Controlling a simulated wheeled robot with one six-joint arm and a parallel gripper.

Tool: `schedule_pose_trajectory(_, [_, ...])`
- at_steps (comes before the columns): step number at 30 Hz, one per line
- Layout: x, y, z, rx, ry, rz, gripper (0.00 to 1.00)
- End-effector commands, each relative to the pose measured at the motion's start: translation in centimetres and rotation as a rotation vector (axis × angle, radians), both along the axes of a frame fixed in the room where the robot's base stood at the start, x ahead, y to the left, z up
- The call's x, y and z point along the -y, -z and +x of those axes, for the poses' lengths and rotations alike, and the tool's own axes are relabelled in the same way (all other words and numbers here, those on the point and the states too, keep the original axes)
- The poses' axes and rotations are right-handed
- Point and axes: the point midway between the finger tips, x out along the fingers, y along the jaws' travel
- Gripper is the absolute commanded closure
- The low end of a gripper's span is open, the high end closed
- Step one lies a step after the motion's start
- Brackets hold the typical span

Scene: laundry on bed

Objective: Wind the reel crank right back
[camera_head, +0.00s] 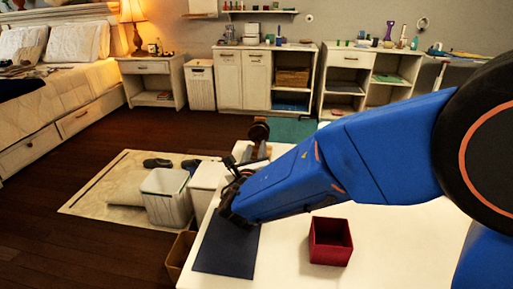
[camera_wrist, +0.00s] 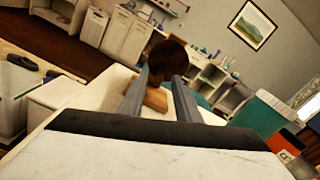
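A brown round reel on a wooden stand (camera_head: 258,132) stands at the far end of the white table. In the wrist view the dark brown reel (camera_wrist: 168,62) and its pale wooden base (camera_wrist: 156,99) show beyond and between my fingertips. I cannot make out its crank clearly in either view. My gripper (camera_head: 234,163) is over the left part of the table, short of the reel, pointing towards it. In the wrist view my gripper (camera_wrist: 158,82) has its two fingers apart with nothing held between them. My arm hides part of the table.
The white table (camera_head: 400,245) carries a red open box (camera_head: 330,242) and a dark blue mat (camera_head: 225,252) under my gripper. A grey-white bin (camera_head: 166,197) stands on the floor at left, beside the table. A teal box (camera_wrist: 262,115) shows right of my fingers in the wrist view.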

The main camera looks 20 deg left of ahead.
Motion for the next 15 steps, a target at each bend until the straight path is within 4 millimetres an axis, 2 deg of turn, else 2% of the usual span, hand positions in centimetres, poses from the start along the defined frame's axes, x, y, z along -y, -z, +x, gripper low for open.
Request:
schedule_pose_trajectory(6, [-0.3,0.0,1.6,0.000,0.001,0.001,0.70])
schedule_pose_trajectory(15, [-0.4,0.0,1.7,0.000,0.000,0.000,0.70])
